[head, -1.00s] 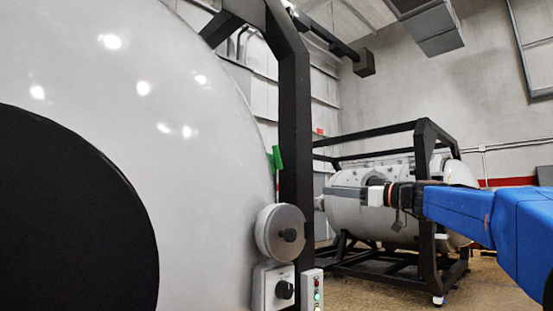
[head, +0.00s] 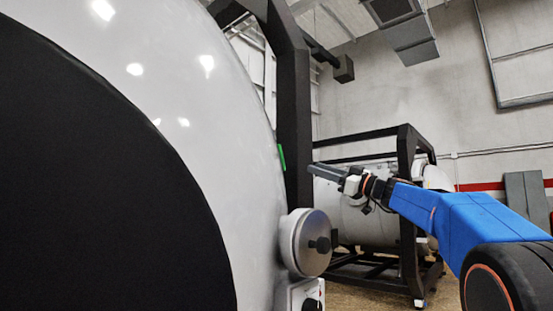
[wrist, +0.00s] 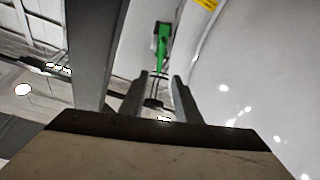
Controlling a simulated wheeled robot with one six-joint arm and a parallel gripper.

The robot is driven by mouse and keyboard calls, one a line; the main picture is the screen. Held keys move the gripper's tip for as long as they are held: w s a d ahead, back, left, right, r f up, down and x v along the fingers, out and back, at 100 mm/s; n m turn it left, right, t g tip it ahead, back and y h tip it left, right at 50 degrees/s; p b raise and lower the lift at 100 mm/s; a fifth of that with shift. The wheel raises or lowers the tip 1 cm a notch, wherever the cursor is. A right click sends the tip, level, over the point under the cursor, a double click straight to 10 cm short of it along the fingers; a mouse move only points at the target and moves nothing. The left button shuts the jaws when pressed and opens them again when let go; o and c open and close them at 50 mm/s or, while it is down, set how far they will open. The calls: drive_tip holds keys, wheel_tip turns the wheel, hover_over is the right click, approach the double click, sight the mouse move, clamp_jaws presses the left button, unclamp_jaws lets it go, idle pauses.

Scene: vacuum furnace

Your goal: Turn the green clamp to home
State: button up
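The green clamp (head: 281,158) shows in the head view as a thin green strip at the right edge of the white furnace door, beside the black frame post. In the wrist view the green clamp (wrist: 161,42) is beyond my fingertips, near the top centre, with a thin dark rod below it. My gripper (head: 312,169) reaches in from the right and its tips end near the black post, apart from the clamp. In the wrist view my gripper (wrist: 160,78) has its two fingers spread with a gap between them and nothing held.
The large white door (head: 225,110) with its black disc fills the left. A round grey fitting with a dark knob (head: 312,243) sticks out below the clamp. The black post (head: 294,120) stands close to my gripper. Another framed furnace (head: 365,220) stands behind my arm.

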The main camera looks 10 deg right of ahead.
sight(283, 157)
drive_tip(key=x, duration=1.6)
drive_tip(key=shift+w+a+r, duration=0.1)
drive_tip(key=shift+a, duration=0.1)
clamp_jaws()
